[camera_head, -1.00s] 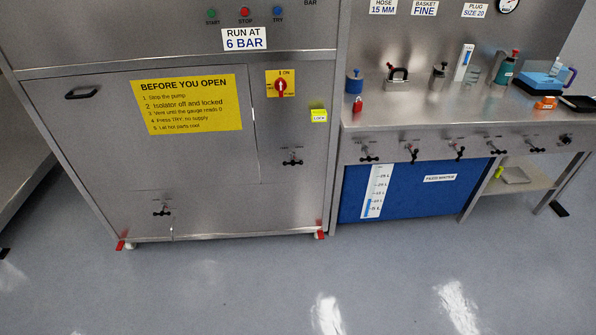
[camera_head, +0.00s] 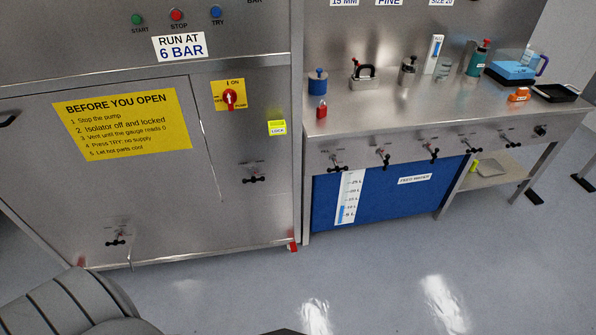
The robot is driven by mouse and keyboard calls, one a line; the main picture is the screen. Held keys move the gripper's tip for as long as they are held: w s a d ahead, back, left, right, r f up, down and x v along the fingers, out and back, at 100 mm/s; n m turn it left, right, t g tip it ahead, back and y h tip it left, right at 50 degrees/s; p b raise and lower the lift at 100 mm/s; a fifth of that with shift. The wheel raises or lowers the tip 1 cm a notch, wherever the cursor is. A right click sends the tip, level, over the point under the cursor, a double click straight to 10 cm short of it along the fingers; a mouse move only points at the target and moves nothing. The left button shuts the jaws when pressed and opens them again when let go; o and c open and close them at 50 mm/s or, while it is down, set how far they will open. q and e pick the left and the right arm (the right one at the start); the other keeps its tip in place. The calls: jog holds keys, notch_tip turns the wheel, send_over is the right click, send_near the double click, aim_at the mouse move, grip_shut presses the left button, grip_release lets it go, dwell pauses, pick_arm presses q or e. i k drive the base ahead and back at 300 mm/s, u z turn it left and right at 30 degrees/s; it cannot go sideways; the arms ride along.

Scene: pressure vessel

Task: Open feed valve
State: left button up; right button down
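Several small dark-handled valves line the front rail of the steel bench, including one at the left end (camera_head: 335,162), one beside it (camera_head: 383,157) and one further right (camera_head: 433,153). Two more dark-handled valves are on the steel cabinet, one at middle right (camera_head: 253,178) and one low on the left (camera_head: 116,238). Their small labels are too blurred to read, so I cannot tell which is the feed valve. A blue feed water tank (camera_head: 390,192) with a white level scale (camera_head: 348,197) is under the bench. Neither of my grippers is in view.
The cabinet has a yellow notice (camera_head: 125,125) and a red rotary switch (camera_head: 230,97). A red padlock (camera_head: 321,108), blue weight-like piece (camera_head: 317,82), green bottle (camera_head: 478,60) and black tray (camera_head: 556,93) are on the bench. The grey floor (camera_head: 380,280) in front is clear.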

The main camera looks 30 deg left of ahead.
aim_at(253, 180)
jog(key=u, duration=0.05)
jog(key=i, duration=1.1)
jog(key=u, duration=0.7)
